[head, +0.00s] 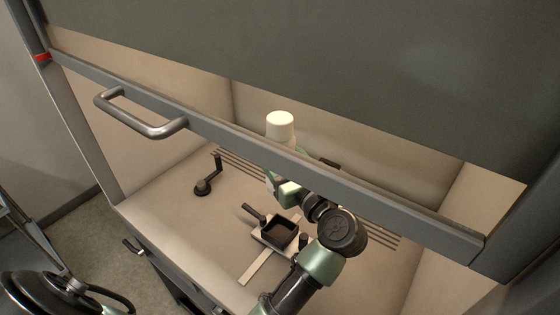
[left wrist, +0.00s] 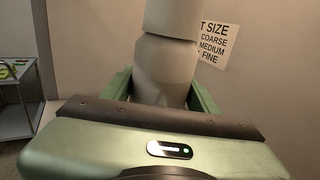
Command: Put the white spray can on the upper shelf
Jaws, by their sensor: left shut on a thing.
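The white spray can (head: 280,126) shows upright in the head view, inside the hood-like enclosure and partly behind the sash's lower bar. In the left wrist view the can (left wrist: 165,68) stands between the green fingers of my left gripper (left wrist: 162,98), which is shut on its lower body. In the head view my left gripper (head: 273,172) is partly hidden by the bar, with the arm coming up from the bottom. I cannot make out an upper shelf in either view. My right gripper is not in view.
The sash bar (head: 330,178) with its metal handle (head: 142,115) crosses in front of the can. On the floor of the enclosure are a black square pan (head: 279,233), a dark lever on a round base (head: 203,187) and a pale strip (head: 257,267). A lettered sign (left wrist: 216,44) is on a wall.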

